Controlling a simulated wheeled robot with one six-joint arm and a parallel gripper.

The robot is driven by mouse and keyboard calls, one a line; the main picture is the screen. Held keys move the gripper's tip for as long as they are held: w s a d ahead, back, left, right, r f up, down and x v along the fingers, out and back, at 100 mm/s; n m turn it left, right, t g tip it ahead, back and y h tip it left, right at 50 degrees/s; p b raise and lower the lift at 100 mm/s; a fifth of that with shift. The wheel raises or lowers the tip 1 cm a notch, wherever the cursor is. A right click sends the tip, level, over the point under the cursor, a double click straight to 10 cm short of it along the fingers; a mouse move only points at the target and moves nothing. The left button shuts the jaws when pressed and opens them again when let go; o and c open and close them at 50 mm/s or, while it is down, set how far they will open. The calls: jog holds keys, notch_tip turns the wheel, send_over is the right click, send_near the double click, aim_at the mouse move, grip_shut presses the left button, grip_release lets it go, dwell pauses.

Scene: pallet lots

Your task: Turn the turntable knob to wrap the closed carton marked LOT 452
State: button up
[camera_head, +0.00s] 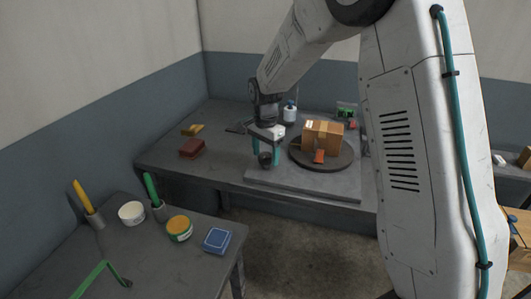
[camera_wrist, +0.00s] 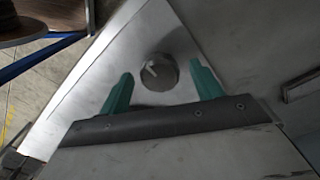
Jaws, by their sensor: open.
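A brown closed carton (camera_head: 322,136) stands on the dark round turntable (camera_head: 344,160) on the far bench. A pale label shows on it, too small to read. The turntable's grey base plate (camera_head: 305,184) extends to the left, and it also shows in the wrist view (camera_wrist: 95,82). The round grey knob (camera_wrist: 160,74) with a pale pointer line sits on this plate. My gripper (camera_head: 265,153) is over the plate's left part. In the wrist view its teal fingers (camera_wrist: 161,70) are open, one on each side of the knob, with visible gaps. I cannot tell their height over the plate.
An orange-red item (camera_head: 319,156) is at the carton's front. A white bottle (camera_head: 290,112) stands behind my gripper. A dark red box (camera_head: 193,148) lies on the bench at left. The nearer table holds tubs, a blue box (camera_head: 217,239) and upright handled tools.

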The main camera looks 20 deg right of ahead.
jog(key=c, duration=1)
jog(key=n, duration=0.5)
jog(key=shift+n, duration=0.3)
jog(key=n, duration=0.5)
jog(key=shift+n, duration=0.3)
jog(key=n, duration=1.3)
jog(key=shift+n, duration=0.3)
